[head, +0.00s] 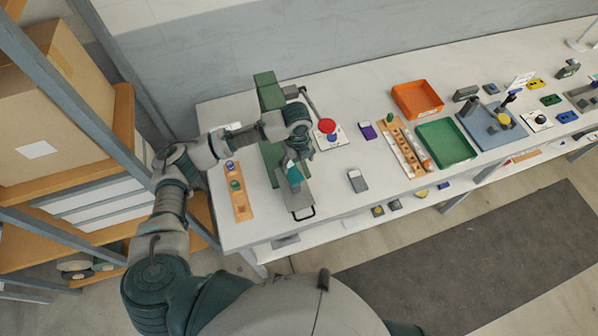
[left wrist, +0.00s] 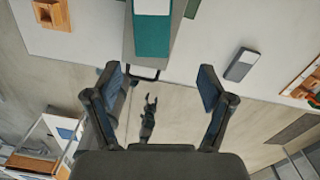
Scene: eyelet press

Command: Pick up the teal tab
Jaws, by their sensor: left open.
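The teal tab (left wrist: 152,36) has a white part on its far end and lies on a grey plate (head: 297,197) with a wire handle at its front. In the head view the teal tab (head: 293,175) shows just below my left gripper (head: 299,150). My left gripper (left wrist: 158,98) is open and empty. In the left wrist view its fingers stand apart, with the tab ahead of them and roughly centred. The gap between fingers and tab is hard to judge. My right gripper does not show clearly in either view.
A green press (head: 268,95) stands behind the plate. An orange strip with small knobs (head: 238,190) lies left, a red button (head: 327,126) right. A grey box (head: 357,181) lies nearer the table's front edge. Orange (head: 416,99) and green (head: 445,143) trays are farther right.

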